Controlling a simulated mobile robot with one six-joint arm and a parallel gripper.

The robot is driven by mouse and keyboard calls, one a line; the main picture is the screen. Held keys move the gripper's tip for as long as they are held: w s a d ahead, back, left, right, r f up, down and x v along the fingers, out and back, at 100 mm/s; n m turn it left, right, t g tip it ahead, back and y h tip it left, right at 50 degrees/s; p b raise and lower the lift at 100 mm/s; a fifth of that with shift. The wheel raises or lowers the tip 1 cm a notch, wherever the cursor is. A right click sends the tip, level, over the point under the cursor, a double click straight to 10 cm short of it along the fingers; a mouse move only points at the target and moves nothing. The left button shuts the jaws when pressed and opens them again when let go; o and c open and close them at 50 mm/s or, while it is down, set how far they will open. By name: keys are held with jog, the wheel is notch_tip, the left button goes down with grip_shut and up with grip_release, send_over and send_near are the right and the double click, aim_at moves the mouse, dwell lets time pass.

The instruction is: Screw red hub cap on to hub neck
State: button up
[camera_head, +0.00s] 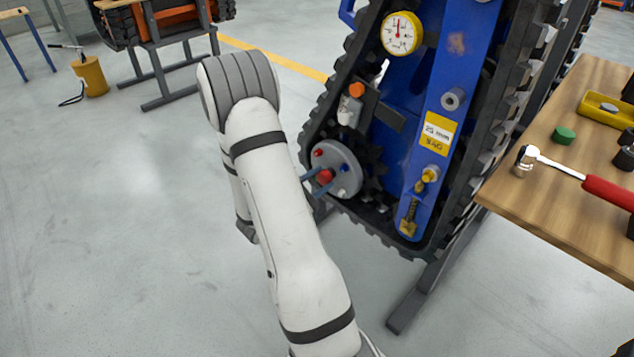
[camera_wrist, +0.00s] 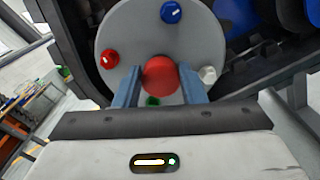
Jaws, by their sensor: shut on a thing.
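The red hub cap (camera_wrist: 160,76) is between the two blue fingers of my gripper (camera_wrist: 160,90), which is shut on it. In the head view the cap (camera_head: 325,176) and my gripper (camera_head: 318,180) are at the middle of the round grey hub plate (camera_head: 349,168). The cap lies over the plate's centre in the wrist view, and the hub neck is hidden behind it. I cannot tell whether cap and neck touch. Around the plate (camera_wrist: 190,35) sit a small red knob (camera_wrist: 110,59), a blue one (camera_wrist: 171,12), a white one (camera_wrist: 208,74) and a green one (camera_wrist: 153,101).
The blue tracked carrier (camera_head: 440,110) stands upright, with a dial gauge (camera_head: 402,33) and a black track around it.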

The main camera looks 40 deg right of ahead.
jog(key=shift+d, duration=0.65)
jog(key=o, duration=1.2)
jog(key=shift+s+a+p, duration=0.15)
jog(key=shift+a+p, duration=0.2)
jog(key=shift+a, duration=1.6)
jog(key=shift+s+a+p, duration=0.1)
jog(key=shift+a+p, duration=0.25)
jog(key=shift+a, duration=1.55)
